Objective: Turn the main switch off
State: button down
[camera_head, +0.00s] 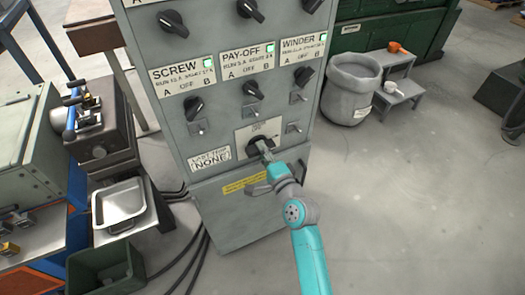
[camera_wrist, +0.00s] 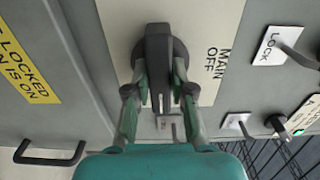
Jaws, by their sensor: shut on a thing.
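The main switch is a dark rotary knob (camera_wrist: 158,42) on a cream plate (camera_wrist: 216,30) marked MAIN OFF in the wrist view. In the head view, the same knob (camera_head: 262,143) is low on the grey control cabinet (camera_head: 220,200), partly hidden by my gripper. My gripper (camera_wrist: 160,70) is shut on the knob, with one finger on each side of its grip. It also shows in the head view (camera_head: 266,152), reaching the panel from the lower right. The knob's pointer direction is hard to make out.
Rotary knobs labelled SCREW (camera_head: 193,106), PAY-OFF (camera_head: 253,90) and WINDER (camera_head: 304,75) sit above, with small toggles between. A cabinet door handle (camera_wrist: 48,153) is near. A grey bin (camera_head: 350,88) and step stool (camera_head: 398,95) stand at right. Floor at lower right is clear.

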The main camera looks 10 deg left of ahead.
jog(key=n, duration=0.4)
jog(key=shift+n, duration=0.4)
jog(key=n, duration=0.4)
jog(key=shift+n, duration=0.3)
jog(key=n, duration=0.4)
jog(key=shift+n, duration=2.3)
jog(key=shift+f, duration=0.1)
jog(key=c, duration=1)
grip_release()
